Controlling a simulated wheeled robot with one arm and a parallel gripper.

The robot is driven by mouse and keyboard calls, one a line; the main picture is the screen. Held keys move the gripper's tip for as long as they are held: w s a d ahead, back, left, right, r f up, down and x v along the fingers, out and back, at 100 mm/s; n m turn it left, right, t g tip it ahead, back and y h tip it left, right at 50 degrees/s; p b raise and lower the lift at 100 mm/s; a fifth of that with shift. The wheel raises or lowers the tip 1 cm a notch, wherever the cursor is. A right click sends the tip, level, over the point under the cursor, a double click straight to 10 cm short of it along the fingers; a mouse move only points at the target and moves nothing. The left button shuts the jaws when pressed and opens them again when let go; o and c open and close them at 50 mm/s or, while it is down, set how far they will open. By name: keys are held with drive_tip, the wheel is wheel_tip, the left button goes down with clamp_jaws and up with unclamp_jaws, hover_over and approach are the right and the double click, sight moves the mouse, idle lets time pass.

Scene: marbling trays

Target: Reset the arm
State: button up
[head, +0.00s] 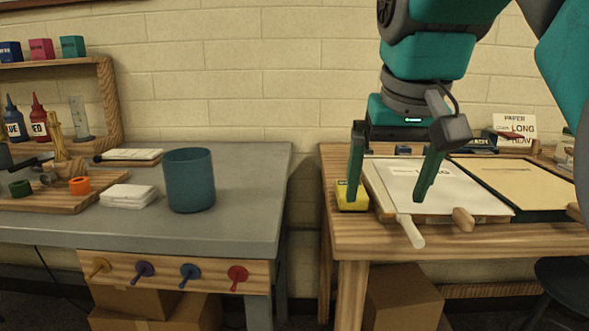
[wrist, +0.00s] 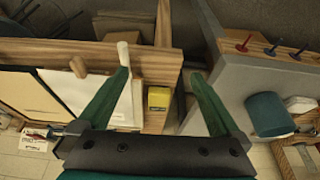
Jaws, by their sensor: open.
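My gripper (head: 392,192) hangs over the left part of the wooden table on the right, fingers pointing down. Its two green fingers are spread wide apart with nothing between them. In the wrist view my gripper (wrist: 160,80) is also open and empty. A yellow block (head: 352,196) with a dark label sits at the table's left edge, close to the left finger in the head view. In the wrist view the yellow block (wrist: 159,98) appears between the fingers, lower down on the table. I cannot tell the exact gap.
A white paper board (head: 430,190) with a pale rod (head: 411,232) lies beside a tan-topped tray (head: 520,180). A gap separates the wooden table (head: 440,240) from the grey table (head: 250,200), which holds a blue cup (head: 189,182), white cloths (head: 128,196) and a wooden board (head: 60,200).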

drive_tip(key=s+d+f+g, duration=0.1)
drive_tip(key=s+f+g, duration=0.1)
drive_tip(key=s+f, duration=0.4)
drive_tip(key=s+d+f+g, duration=0.1)
drive_tip(key=s+f, duration=0.5)
drive_tip(key=f, duration=1.1)
drive_tip(key=s+d+f+g, duration=0.1)
drive_tip(key=s+f+g, duration=0.1)
drive_tip(key=s+f, duration=0.5)
wheel_tip(320, 180, down, 5)
drive_tip(key=shift+r+g, duration=0.2)
drive_tip(key=shift+g, duration=0.2)
drive_tip(key=shift+w, duration=0.1)
